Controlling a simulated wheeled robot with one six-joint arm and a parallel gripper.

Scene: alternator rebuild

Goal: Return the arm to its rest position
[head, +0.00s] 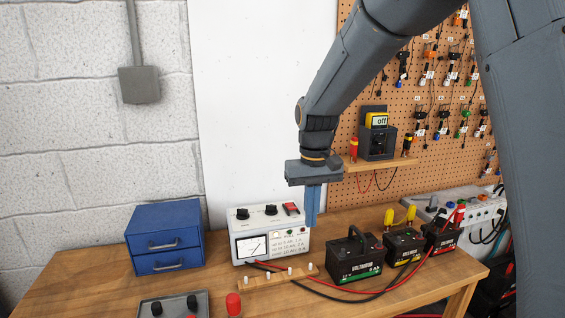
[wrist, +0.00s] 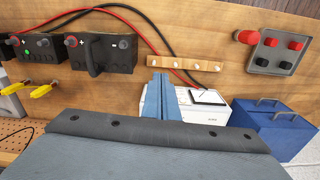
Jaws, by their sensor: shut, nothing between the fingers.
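My gripper (head: 312,206) hangs pointing down at the end of my raised arm, in the middle of the head view. Its blue fingers are together with nothing between them. They overlap the right end of the white tester box (head: 243,227) in the head view; I cannot tell the exact gap. In the wrist view my gripper (wrist: 160,97) also shows shut, in front of the white tester (wrist: 213,115).
The wooden bench (head: 85,280) carries a blue drawer cabinet (head: 165,237), a wooden peg strip (head: 262,281), several black batteries (head: 352,258) with cables, and a grey plate with knobs (head: 174,308). A shelf with a yellow meter (head: 377,120) is on the pegboard at right.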

